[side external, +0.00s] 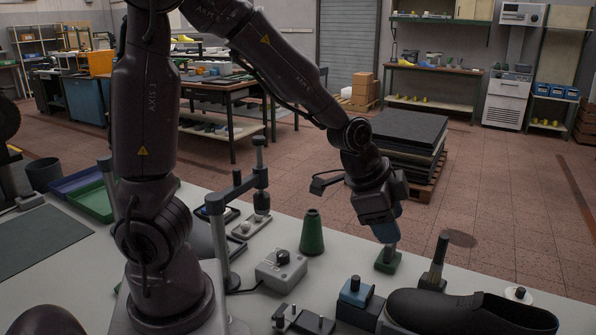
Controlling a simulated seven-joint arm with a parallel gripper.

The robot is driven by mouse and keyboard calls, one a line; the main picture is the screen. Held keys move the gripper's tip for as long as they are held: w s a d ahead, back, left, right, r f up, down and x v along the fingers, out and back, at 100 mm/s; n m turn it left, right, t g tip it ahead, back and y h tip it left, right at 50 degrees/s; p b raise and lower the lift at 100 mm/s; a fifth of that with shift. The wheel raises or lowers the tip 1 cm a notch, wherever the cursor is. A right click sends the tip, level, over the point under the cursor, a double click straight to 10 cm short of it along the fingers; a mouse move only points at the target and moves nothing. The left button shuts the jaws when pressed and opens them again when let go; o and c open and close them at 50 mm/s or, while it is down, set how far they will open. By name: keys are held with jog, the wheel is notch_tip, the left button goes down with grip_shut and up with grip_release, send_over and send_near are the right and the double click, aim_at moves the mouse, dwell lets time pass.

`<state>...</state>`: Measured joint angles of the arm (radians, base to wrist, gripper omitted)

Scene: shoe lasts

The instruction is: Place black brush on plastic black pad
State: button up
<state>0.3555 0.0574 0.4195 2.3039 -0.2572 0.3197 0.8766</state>
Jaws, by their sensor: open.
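My gripper (386,236) points down at the right of the bench, its blue end just above a small green block (388,262) with a short upright stem. From this angle I cannot tell whether the stem is between the fingers; the jaws are open. A flat black piece with short pegs, possibly the plastic black pad (303,321), lies at the front edge of view. I cannot identify the brush or pad with certainty.
A black shoe (470,312) lies at the front right, beside a blue-topped block (355,293). A grey control box with a knob (281,269) and a green cone (312,233) stand left of my gripper. A green tray (92,203) sits far left.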

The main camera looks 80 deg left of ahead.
jog(key=s+r+n, duration=0.3)
jog(key=s+r, duration=0.2)
jog(key=s, duration=0.3)
jog(key=s+d+r+n, duration=0.1)
jog(key=s+r+n, duration=0.2)
jog(key=s+r, duration=0.2)
jog(key=shift+s+r+n, duration=0.4)
jog(key=shift+s, duration=0.95)
